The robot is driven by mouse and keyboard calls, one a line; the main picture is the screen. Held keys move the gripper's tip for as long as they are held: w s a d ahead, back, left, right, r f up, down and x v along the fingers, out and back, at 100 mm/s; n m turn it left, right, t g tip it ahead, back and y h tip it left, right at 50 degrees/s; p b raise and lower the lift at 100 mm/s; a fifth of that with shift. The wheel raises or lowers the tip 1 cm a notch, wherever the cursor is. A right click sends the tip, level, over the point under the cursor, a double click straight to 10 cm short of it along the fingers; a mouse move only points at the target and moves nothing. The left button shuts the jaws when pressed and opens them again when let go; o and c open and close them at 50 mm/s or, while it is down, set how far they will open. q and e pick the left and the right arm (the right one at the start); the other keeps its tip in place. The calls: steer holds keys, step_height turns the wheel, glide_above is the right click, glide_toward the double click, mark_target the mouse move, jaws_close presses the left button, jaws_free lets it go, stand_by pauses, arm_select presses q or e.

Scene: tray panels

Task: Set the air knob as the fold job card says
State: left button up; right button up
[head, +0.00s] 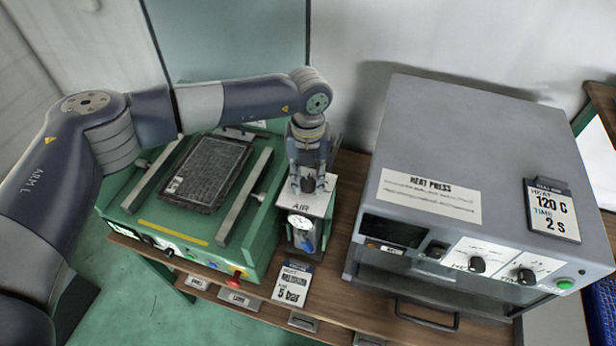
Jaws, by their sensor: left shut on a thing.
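My left gripper (308,184) points down over the small air unit between the green machine and the heat press. It is shut on the dark air knob (309,183), which is largely hidden between the fingers. A panel labelled AIR (301,207) lies just in front of the knob, and a round gauge (300,222) sits on the unit's front; its reading is too small to tell. The job card (291,284) in front of the unit reads 5 bar; its upper lines are hard to read. My right gripper is not in view.
The green machine (150,222) with a dark tray panel (207,172) stands left, with a red button (236,279) at its front. The grey heat press (470,130) stands right, bearing a card (552,209) reading 120 C and 2 s. Little free room lies between them.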

arm_select(q)
steer(key=shift+f+m+b, duration=0.15)
steer(key=shift+m+b, duration=0.15)
steer(key=shift+b, duration=0.3)
steer(key=m+b, duration=0.9)
steer(key=b, duration=0.4)
steer(key=shift+m, duration=0.4)
steer(key=shift+m+b, duration=0.8)
steer(key=shift+m, duration=0.4)
steer(key=shift+r+m+b, duration=0.2)
steer(key=shift+m+b, duration=0.5)
steer(key=shift+m, duration=0.8)
steer(key=o, duration=1.1)
